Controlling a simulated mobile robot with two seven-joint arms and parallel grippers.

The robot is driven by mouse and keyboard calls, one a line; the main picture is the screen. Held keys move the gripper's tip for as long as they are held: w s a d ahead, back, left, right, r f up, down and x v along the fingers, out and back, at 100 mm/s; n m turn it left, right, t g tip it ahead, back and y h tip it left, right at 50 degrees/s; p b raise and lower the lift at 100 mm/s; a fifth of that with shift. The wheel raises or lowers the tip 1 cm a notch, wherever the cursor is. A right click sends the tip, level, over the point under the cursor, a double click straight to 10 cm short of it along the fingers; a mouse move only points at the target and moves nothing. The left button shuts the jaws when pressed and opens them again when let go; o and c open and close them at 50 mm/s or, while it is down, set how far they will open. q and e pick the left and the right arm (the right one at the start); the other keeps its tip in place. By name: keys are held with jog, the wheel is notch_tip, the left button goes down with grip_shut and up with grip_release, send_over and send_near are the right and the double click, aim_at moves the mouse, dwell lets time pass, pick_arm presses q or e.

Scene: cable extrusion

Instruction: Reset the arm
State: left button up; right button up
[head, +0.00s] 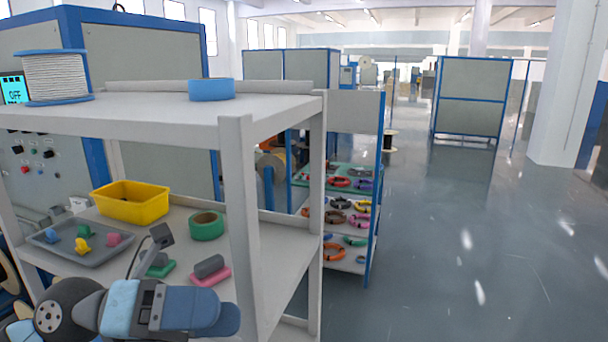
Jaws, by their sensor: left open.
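My left arm comes in at the bottom left, in front of the lower shelf of a grey rack. My left gripper (205,310) is open and shows nothing held between its jaws. It is at the near edge of the lower shelf, below a pink piece with a grey top (210,270) and a green piece with a grey top (157,265). The gripper looks apart from both, though overlap in the picture makes the gap hard to judge. My right gripper is out of view.
The lower shelf (270,255) holds a yellow bin (131,201), a grey tray (98,253) of small coloured pieces and green tape (206,225). Blue tape (211,89) and a cable spool (57,77) stand on top. A post (240,220) rises close right. Open floor (450,240) lies right.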

pick_arm(q)
jog(key=w+a+f+n+t+y, duration=0.2)
jog(key=w+a+n+t+y, duration=0.3)
jog(key=n+t, duration=0.8)
jog(key=w+a+f+n+t+y, duration=0.3)
jog(key=a+n+t+y, duration=0.45)
jog(key=n, duration=1.05)
notch_tip(320, 180, down, 11)
jog(key=s+a+n+g+y, duration=0.1)
jog(key=a+n+g+y, duration=0.2)
jog(key=n+y, duration=0.35)
jog(key=s+f+n+g, duration=0.4)
jog(key=s+f+g, duration=0.9)
jog(key=s+f, duration=0.65)
jog(key=w+d+f+m+t+h+p, duration=0.1)
jog(key=w+d+f+t+h+p, duration=0.2)
jog(key=w+d+f+t+p, duration=0.2)
jog(key=w+f+t+p, duration=0.1)
jog(key=p, duration=0.1)
jog(key=shift+d+t+p, duration=0.35)
jog(key=shift+d+p, duration=0.05)
